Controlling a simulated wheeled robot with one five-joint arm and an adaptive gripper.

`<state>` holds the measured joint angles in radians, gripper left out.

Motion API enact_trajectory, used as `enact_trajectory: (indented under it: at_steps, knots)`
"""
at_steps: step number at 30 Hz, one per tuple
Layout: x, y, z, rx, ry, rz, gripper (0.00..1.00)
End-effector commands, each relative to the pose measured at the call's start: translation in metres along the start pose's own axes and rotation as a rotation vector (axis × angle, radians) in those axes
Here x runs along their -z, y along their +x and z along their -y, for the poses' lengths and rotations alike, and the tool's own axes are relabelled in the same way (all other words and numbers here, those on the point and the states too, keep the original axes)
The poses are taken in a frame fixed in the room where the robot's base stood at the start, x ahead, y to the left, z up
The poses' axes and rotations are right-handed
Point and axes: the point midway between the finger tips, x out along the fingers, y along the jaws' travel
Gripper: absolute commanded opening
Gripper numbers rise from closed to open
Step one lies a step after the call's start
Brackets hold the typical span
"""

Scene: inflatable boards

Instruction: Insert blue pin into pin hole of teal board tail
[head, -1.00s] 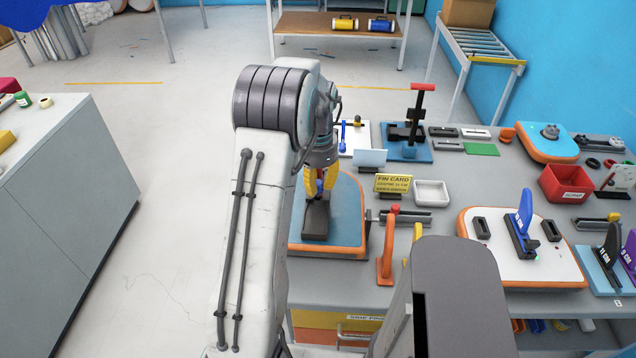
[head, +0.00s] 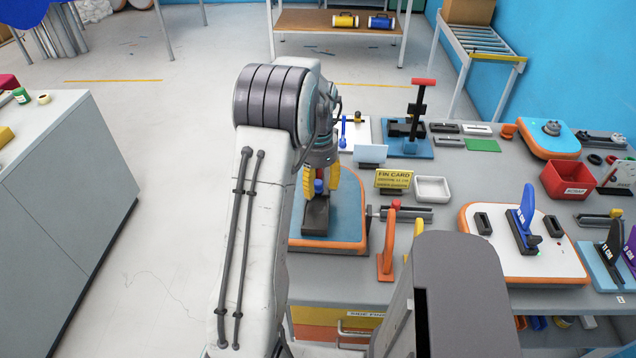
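The teal board tail (head: 346,222) with an orange rim lies on the near left of the grey bench. A black fin box (head: 315,218) stands on it. The blue pin (head: 319,187) shows as a small blue piece at the far end of the black box, between the yellow fingers of my gripper (head: 320,183). The fingers stand apart, one on each side of the pin, with a gap to it. The pin hole is hidden, so I cannot tell how deep the pin sits. My arm covers the board's left side.
An orange-handled clamp (head: 388,243) stands right of the teal board. A white board (head: 555,264) with a blue fin is at right. Floor to the left is clear.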

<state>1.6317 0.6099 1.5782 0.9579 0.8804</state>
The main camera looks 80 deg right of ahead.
Motion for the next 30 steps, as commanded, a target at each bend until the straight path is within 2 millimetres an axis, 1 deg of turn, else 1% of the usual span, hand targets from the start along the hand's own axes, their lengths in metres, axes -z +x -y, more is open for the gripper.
enact_trajectory:
  at_steps: [8, 13, 17, 27, 30]
  knots:
    - [0.000, 0.000, 0.000, 0.000, 0.000, 0.000, 0.50]
    - [0.001, -0.010, 0.001, 0.002, 0.000, -0.001, 0.50]
    - [0.001, -0.028, 0.001, 0.004, 0.000, -0.004, 0.50]
    - [0.001, -0.085, 0.001, 0.003, 0.000, -0.003, 0.50]
    - [0.001, -0.098, 0.001, 0.003, 0.000, -0.002, 0.50]
